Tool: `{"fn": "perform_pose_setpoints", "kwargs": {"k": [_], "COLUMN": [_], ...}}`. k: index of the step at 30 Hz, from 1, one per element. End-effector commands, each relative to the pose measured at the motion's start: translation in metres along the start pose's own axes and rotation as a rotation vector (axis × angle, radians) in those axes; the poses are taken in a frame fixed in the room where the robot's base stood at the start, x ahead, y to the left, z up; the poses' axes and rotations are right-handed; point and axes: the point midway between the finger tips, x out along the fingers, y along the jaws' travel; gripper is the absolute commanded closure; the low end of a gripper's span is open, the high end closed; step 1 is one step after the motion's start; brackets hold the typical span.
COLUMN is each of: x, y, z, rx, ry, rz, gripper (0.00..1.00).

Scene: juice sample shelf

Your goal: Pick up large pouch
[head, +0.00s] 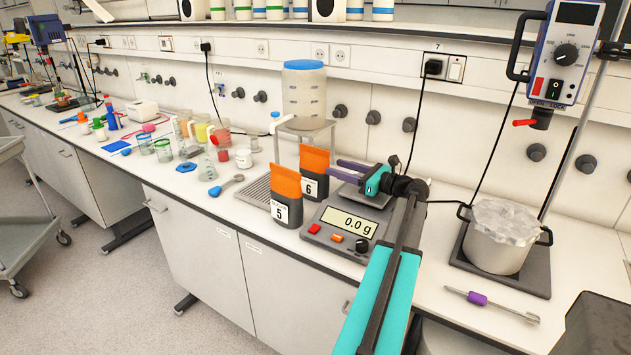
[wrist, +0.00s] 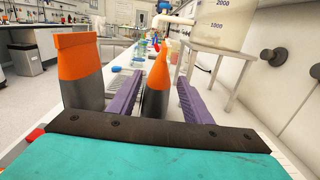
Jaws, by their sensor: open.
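Two orange-topped, dark grey pouches stand upright on the bench. The one labelled 5 (head: 286,196) is nearer the front edge; the one labelled 6 (head: 315,172) is just behind it. I cannot tell which is the large one. My gripper (head: 340,170) is open, its purple fingers pointing left toward pouch 6 from its right, above the scale. In the wrist view, pouch 6 (wrist: 157,90) appears narrow, lined up between the fingertips (wrist: 160,78), with its base hidden by my gripper. Pouch 5 (wrist: 80,72) stands left of the left finger there. No contact is visible.
A scale (head: 340,228) reading 0.0 g lies below my gripper. A small stand (head: 305,124) holds a blue-lidded container (head: 304,90) behind the pouches. A foil-covered pot (head: 495,240) is at right.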

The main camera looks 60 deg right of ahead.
Motion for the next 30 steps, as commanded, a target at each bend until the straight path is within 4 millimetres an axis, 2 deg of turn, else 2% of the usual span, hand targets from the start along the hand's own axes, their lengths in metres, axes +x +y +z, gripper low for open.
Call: {"fn": "perform_pose_setpoints", "kwargs": {"k": [3,9,14,25,30], "x": [0.019,0.043,0.05,0.051,0.064], "y": [0.0,-0.001,-0.001,-0.001,-0.002], "z": [0.001,0.001,0.001,0.001,0.002], "rx": [0.001,0.0,0.0,0.0,0.0], "ry": [0.0,0.0,0.0,0.0,0.0], "rz": [0.002,0.0,-0.001,-0.001,-0.001], "gripper": [0.55,0.55,0.55,0.55,0.55]}}
